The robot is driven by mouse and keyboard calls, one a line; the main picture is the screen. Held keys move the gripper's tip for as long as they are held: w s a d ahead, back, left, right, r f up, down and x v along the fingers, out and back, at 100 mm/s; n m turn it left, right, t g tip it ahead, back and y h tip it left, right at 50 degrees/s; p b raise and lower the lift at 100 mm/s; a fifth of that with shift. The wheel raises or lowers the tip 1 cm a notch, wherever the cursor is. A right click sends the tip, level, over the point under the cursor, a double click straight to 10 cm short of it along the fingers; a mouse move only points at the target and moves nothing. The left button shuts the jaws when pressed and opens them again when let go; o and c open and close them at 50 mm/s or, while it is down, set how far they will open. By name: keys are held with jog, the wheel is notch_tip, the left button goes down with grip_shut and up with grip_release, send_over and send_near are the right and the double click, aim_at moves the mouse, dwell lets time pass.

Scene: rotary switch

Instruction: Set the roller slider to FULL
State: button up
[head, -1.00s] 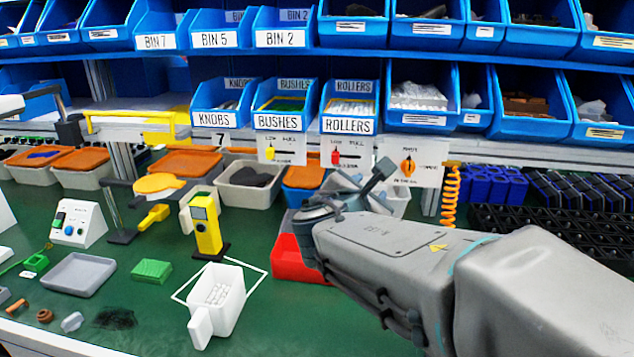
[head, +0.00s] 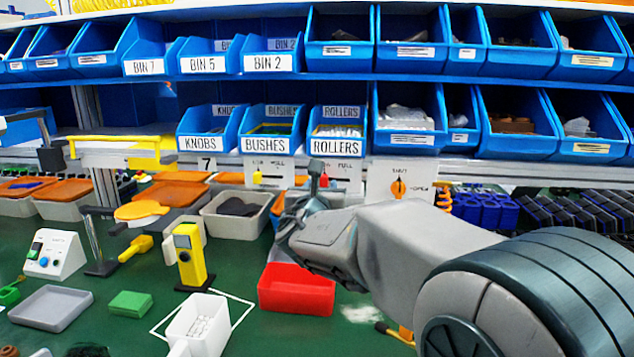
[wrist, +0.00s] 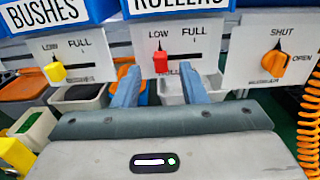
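The roller slider is a red knob (wrist: 160,62) on a white panel below the ROLLERS bin. It sits at the LOW end of a dark horizontal slot, with FULL marked to the right. In the head view the red knob (head: 324,181) shows just beside my gripper (head: 312,183), which partly hides the panel. In the wrist view my gripper (wrist: 159,78) has its two fingers spread apart, one to each side below the knob. Nothing is between them, and I cannot tell if either touches the panel.
A yellow bush slider (wrist: 56,72) is on the panel to the left, also near LOW. An orange rotary knob (wrist: 275,64) is on the right panel, beside an orange coiled cord (wrist: 311,120). A red bin (head: 296,290) and grey trays stand on the green bench below.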

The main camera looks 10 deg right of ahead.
aim_at(324, 178)
jog(key=shift+x, duration=2.05)
jog(key=shift+c, duration=0.4)
